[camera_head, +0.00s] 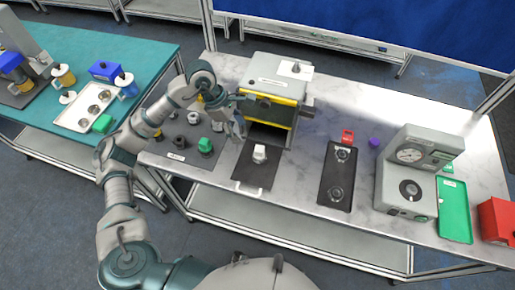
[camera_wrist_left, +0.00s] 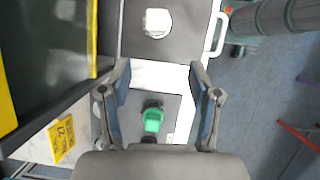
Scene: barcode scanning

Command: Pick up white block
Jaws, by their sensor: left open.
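A white block (camera_head: 259,153) sits on the dark sliding tray in front of the grey machine. It also shows at the top of the left wrist view (camera_wrist_left: 157,22). My left gripper (camera_head: 238,132) is open and empty, above the bench just left of the block in the head view. In the left wrist view its two fingers (camera_wrist_left: 160,70) are spread apart, with the white block beyond the fingertips. A green block (camera_wrist_left: 152,118) lies below, between the fingers in that view. My right gripper is not in view.
The grey machine (camera_head: 270,76) with a yellow-edged opening stands close behind the block. The dark tray (camera_head: 250,177) has a white handle. A dark plate with round parts (camera_head: 338,175) and a gauge device (camera_head: 408,175) stand to the right. A green bench (camera_head: 140,52) is at left.

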